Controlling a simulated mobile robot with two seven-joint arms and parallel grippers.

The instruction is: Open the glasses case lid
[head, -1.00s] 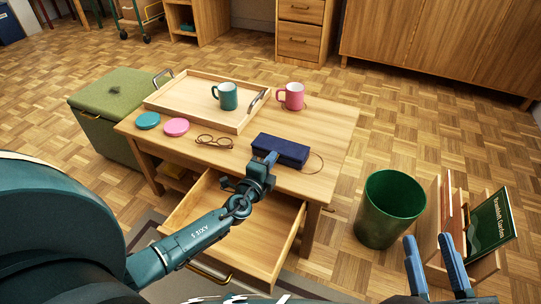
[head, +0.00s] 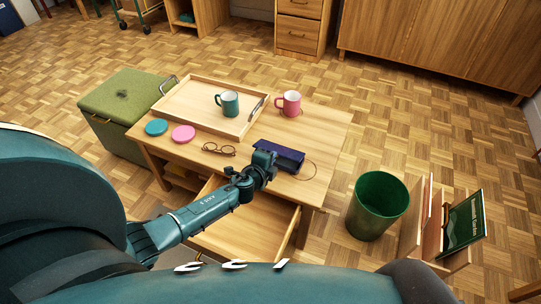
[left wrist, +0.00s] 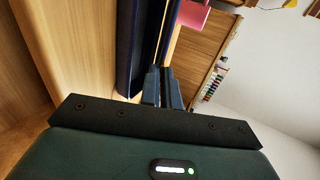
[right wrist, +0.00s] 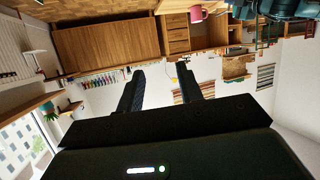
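The dark blue glasses case (head: 287,158) lies near the right front of the low wooden table. My left gripper (head: 264,160) is at the case's front left side and hides part of it. In the left wrist view the case (left wrist: 133,45) shows as two dark blue bands with a paler strip between them, so the lid seems parted from the base. The left fingers (left wrist: 162,88) are close together at the lid's edge; I see nothing clearly between them. My right gripper (right wrist: 158,88) is open and empty, away from the table; its fingers are outside the head view.
Glasses (head: 219,149), a pink coaster (head: 183,133) and a teal coaster (head: 156,127) lie left of the case. A tray (head: 190,113) holds a teal mug (head: 228,104); a pink mug (head: 289,103) stands right. The open drawer (head: 245,225) juts below; a green bin (head: 379,205) stands right.

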